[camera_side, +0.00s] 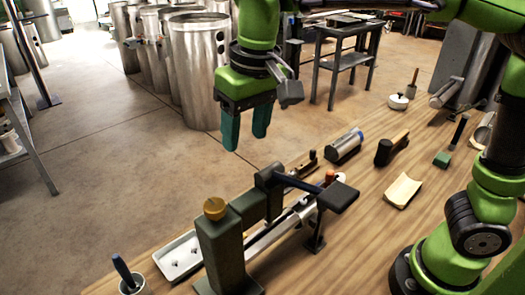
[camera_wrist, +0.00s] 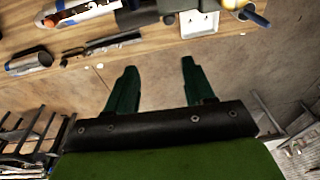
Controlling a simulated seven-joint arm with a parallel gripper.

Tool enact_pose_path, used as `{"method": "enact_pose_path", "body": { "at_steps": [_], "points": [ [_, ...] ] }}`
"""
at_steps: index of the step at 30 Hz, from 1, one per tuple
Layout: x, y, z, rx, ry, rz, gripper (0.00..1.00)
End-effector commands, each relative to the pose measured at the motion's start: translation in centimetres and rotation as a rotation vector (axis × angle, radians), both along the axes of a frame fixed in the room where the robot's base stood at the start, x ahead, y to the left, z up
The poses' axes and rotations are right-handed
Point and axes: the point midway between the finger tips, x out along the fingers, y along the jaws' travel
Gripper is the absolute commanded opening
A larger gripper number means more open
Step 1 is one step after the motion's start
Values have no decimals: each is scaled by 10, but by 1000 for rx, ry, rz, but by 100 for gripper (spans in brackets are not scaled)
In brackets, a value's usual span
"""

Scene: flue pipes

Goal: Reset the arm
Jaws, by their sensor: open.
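My gripper (camera_side: 246,133) hangs in the air at the end of my green arm, above the far edge of the wooden bench (camera_side: 345,235). Its two dark green fingers point down and stand apart, with nothing between them. In the wrist view the same gripper (camera_wrist: 157,75) shows open and empty, with the bench edge and concrete floor beyond the fingertips.
A metal tray (camera_side: 180,258) and a cup with a blue-handled tool (camera_side: 130,280) are at the near left. A silver cylinder (camera_side: 345,146), a mallet (camera_side: 391,148) and a curved cream piece (camera_side: 403,190) lie to the right. Large metal pipes (camera_side: 202,75) stand on the floor behind.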

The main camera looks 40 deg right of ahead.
Motion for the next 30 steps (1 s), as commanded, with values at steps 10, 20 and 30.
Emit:
{"method": "enact_pose_path", "body": {
  "at_steps": [10, 20, 30],
  "points": [
    [-64, -127, -17, 197, -251, -176, 53],
    [-101, -168, -52, 263, -430, -307, 53],
    [-103, -170, -54, 263, -436, -311, 53]
  ]
}}
